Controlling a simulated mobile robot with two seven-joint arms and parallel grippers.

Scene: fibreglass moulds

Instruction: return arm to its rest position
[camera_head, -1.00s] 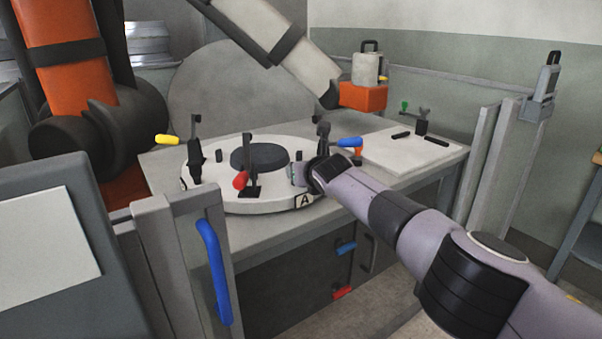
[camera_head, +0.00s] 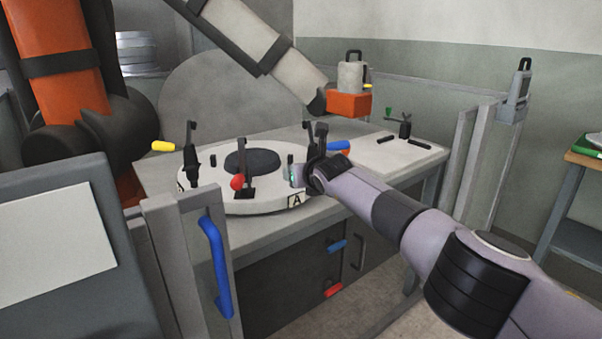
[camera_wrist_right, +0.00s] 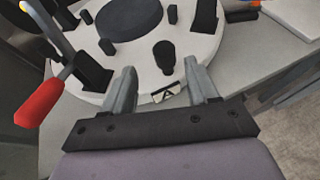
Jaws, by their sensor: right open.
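My right arm (camera_head: 400,218) comes in from the lower right in the head view and reaches to the front right edge of the round white fixture plate (camera_head: 215,206). In the right wrist view my right gripper (camera_wrist_right: 164,78) is open, its two fingers apart. Between and just beyond the fingertips I see a dark peg (camera_wrist_right: 164,56) and a label "A" (camera_wrist_right: 166,92) on the plate's rim. Nothing is held. In the head view the gripper's fingers are mostly hidden behind my wrist. My left gripper is not in view.
Clamps with yellow, red (camera_head: 237,183) and blue (camera_head: 334,146) handles stand on the plate close to my gripper. A gate post with a blue handle (camera_head: 215,266) stands in front. An orange industrial arm (camera_head: 58,60) is behind left. Floor shows at lower right.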

